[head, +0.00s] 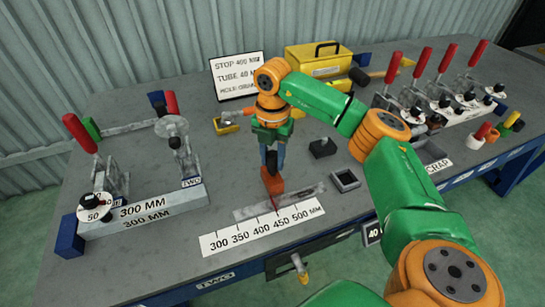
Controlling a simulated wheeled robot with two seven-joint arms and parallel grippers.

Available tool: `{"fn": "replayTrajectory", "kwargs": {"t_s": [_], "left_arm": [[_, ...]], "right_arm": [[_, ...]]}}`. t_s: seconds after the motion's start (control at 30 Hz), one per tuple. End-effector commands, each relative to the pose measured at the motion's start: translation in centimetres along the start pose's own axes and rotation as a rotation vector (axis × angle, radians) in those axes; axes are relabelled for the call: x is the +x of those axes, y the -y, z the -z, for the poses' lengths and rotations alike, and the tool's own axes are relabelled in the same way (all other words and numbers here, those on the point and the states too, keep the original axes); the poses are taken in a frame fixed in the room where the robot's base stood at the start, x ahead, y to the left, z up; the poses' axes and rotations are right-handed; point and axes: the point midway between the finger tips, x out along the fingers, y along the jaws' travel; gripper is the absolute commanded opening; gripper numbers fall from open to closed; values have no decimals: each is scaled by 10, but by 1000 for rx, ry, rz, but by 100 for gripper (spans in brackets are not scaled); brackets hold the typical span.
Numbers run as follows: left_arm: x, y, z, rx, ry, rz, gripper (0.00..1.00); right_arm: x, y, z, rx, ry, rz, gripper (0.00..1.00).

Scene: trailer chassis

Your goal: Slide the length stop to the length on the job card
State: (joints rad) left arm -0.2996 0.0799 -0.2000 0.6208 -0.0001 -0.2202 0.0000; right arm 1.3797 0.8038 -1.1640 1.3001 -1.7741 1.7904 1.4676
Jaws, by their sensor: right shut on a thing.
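The length stop is an orange block (272,186) on a grey metal rail (305,196) at the front middle of the bench. A thin red pointer hangs below it over the white scale (262,230), which is marked 300 to 500 MM. The pointer sits between the 400 and 450 marks, nearer 450. My right gripper (271,168) points down onto the block and is shut on it. The job card (238,75) stands behind and reads STOP 400 MM; my arm hides part of its lower lines. My left gripper is not in view.
Clamps with red handles and a 300 MM bar (150,208) stand at the left. More red-handled clamps (455,90) line the back right. A yellow toolbox (313,58), a small black block (322,147) and a square tray (345,180) are near my right arm.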

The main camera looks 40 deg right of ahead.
Motion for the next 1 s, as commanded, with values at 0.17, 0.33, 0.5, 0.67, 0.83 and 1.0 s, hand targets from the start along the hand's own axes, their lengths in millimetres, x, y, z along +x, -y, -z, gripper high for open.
{"fn": "replayTrajectory", "kwargs": {"t_s": [0.17, 0.33, 0.5, 0.67, 0.83, 1.0], "left_arm": [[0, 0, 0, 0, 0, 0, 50], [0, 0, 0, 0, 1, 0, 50], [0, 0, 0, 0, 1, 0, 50], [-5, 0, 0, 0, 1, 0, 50], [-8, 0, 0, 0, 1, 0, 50], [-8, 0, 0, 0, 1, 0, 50]], "right_arm": [[1, 0, 0, 0, 0, 1, 0], [1, 0, 0, 0, 0, 1, 0], [1, 0, 0, 0, 0, 1, 0], [-1, -15, 14, -4, -1, 1, 0], [0, -32, 32, -3, -1, 2, 0], [1, -36, 36, 0, 0, 2, 0]]}}
